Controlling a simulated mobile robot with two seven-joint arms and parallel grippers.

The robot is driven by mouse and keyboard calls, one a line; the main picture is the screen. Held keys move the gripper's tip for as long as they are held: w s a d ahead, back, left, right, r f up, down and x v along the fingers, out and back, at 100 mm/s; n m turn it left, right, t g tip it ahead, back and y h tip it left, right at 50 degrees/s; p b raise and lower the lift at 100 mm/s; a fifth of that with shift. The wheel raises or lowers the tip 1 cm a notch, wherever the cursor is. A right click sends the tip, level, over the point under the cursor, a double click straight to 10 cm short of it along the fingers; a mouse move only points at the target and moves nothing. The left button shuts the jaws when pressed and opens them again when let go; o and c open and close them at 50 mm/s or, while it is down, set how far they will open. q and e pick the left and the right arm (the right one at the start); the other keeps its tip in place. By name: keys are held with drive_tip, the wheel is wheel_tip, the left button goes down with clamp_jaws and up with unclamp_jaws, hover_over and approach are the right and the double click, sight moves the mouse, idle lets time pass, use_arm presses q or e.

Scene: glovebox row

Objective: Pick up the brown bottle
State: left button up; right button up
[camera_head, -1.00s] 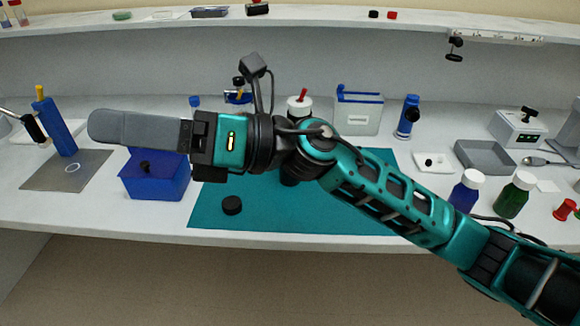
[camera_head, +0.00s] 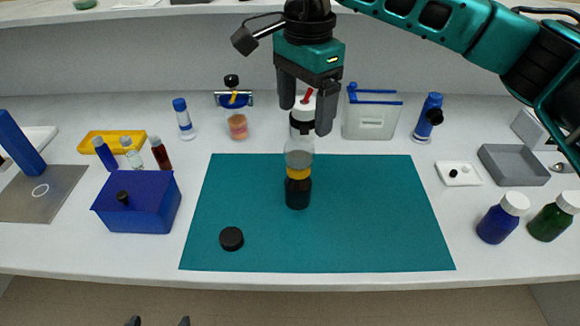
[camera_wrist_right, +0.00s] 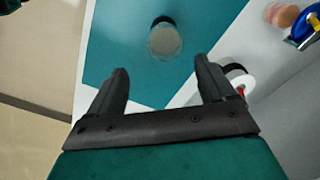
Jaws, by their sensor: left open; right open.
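The clear top also shows in the right wrist view (camera_wrist_right: 165,40), ahead of the fingertips. My right gripper (camera_head: 305,118) is open and empty, fingers pointing down, appearing just above the bottle in the head view. In the wrist view its open fingers (camera_wrist_right: 160,70) do not touch the bottle. Only the tips of my left gripper (camera_head: 160,321) show at the bottom edge, apart.
A black cap (camera_head: 231,238) lies on the mat. A white bottle with red tip (camera_head: 306,97) stands close behind the gripper. A blue box (camera_head: 140,203) is left; a blue bottle (camera_head: 503,218) and green bottle (camera_head: 555,216) are right.

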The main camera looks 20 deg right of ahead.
sight(303, 150)
drive_tip(key=shift+w+d+f, duration=0.1)
drive_tip(key=shift+w+f, duration=0.15)
drive_tip(key=shift+f, duration=0.05)
drive_tip(key=f, duration=0.6)
drive_tip(key=shift+s+f, duration=0.2)
drive_tip(key=shift+f, duration=0.05)
drive_tip(key=shift+w+a+f+p, duration=0.15)
drive_tip(key=shift+f+p, duration=0.15)
drive_tip(key=shift+f, duration=1.15)
drive_tip(key=shift+w+a+f+p, duration=0.15)
drive_tip(key=shift+f+p, duration=0.1)
drive_tip(key=shift+f, duration=1.15)
drive_tip(key=c, duration=1.3)
drive_tip(key=shift+r, duration=0.1)
drive_tip(key=shift+c, duration=0.5)
drive_tip(key=shift+r, duration=0.1)
